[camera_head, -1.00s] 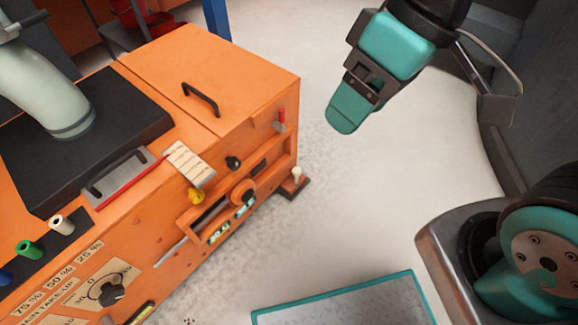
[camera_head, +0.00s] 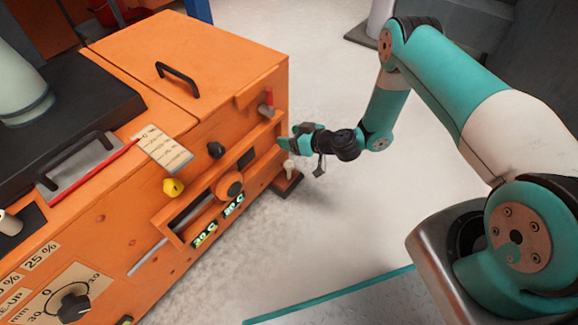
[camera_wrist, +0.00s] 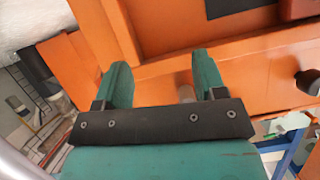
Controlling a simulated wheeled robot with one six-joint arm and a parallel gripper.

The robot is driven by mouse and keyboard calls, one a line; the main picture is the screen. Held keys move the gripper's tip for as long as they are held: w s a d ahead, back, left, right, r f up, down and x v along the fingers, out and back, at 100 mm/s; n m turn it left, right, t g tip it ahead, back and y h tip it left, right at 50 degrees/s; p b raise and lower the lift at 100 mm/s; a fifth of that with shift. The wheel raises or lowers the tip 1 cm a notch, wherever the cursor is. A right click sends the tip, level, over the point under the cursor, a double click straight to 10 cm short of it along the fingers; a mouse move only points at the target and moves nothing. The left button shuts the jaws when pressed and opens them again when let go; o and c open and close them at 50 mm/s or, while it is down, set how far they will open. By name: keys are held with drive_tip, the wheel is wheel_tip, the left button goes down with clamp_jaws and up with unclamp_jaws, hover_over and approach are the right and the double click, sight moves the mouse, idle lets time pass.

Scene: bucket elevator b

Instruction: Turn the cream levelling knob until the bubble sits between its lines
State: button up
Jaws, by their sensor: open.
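The cream knob (camera_head: 290,167) stands on a dark foot (camera_head: 287,184) at the lower right corner of the orange machine (camera_head: 185,80). My gripper (camera_head: 284,144) is just above the knob in the head view, with its fingers pointing left at the machine's corner. In the wrist view, my open gripper (camera_wrist: 160,82) faces the orange panel. A small pale shape (camera_wrist: 184,90) shows between the fingers, partly hidden by the gripper body; I cannot tell if it is the knob. No contact with the knob is visible. I cannot make out a bubble or its lines.
A red lever (camera_head: 268,100), a black knob (camera_head: 216,150), a yellow knob (camera_head: 173,187) and an orange round knob (camera_head: 229,186) stick out of the machine's front. Green lit displays (camera_head: 205,235) sit below. The pale floor (camera_head: 330,220) in front is clear.

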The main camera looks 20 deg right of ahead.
drive_tip(key=s+d+f+m+t+h, duration=0.1)
drive_tip(key=s+d+f+h, duration=0.15)
drive_tip(key=f, duration=0.25)
drive_tip(key=s+d+f+m+t+h+b, duration=0.1)
drive_tip(key=s+f, duration=0.2)
drive_tip(key=f, duration=0.3)
drive_tip(key=s+d+f+m+t+h, duration=0.1)
drive_tip(key=s+d+f, duration=0.15)
drive_tip(key=f, duration=0.25)
drive_tip(key=b, duration=1.5)
approach(290, 164)
drive_tip(key=shift+s+r, duration=0.1)
drive_tip(key=shift+s, duration=0.5)
drive_tip(key=shift+w+b, duration=0.1)
drive_tip(key=shift+b, duration=1.05)
drive_tip(key=b+x, duration=0.5)
drive_tip(key=x, duration=0.5)
drive_tip(key=shift+w, duration=0.15)
drive_tip(key=shift+w+a, duration=0.15)
drive_tip(key=shift+w, duration=0.35)
drive_tip(key=shift+g, duration=0.3)
drive_tip(key=c, duration=0.9)
